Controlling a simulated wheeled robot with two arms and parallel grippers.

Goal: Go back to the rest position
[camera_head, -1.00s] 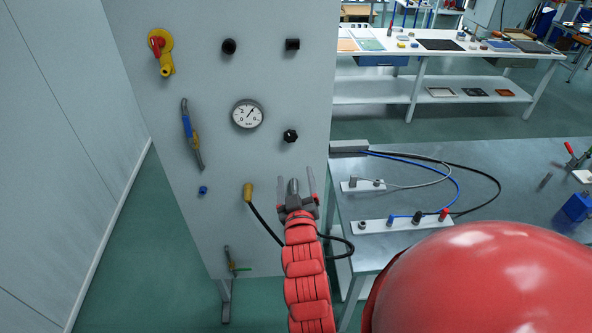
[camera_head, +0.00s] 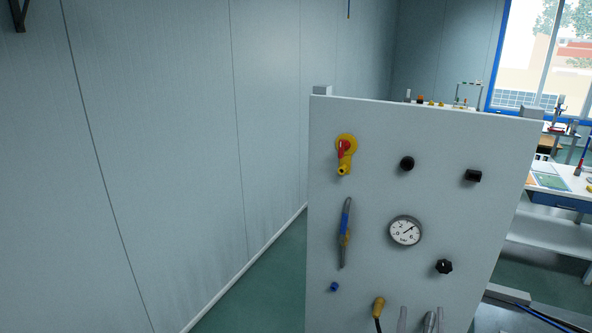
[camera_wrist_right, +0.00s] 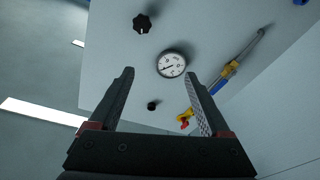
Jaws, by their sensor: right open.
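My right gripper (camera_head: 421,319) shows at the bottom edge of the head view, in front of the lower part of the grey panel (camera_head: 376,227). Its two fingers are apart with nothing held between them. In the right wrist view the open fingers (camera_wrist_right: 160,76) frame the panel's round gauge (camera_wrist_right: 171,64) beyond them. The yellow plug (camera_head: 379,306) with a black hose is just left of the fingers in the head view. My left gripper is not in view. Most of my right arm is out of the head view.
The panel carries a red and yellow valve (camera_head: 345,153), a blue-handled lever (camera_head: 345,231), black knobs (camera_head: 444,267) and a small blue fitting (camera_head: 334,287). A plain wall (camera_head: 180,130) stands left, with green floor (camera_head: 272,290) between. Workbenches (camera_head: 555,202) stand behind at right.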

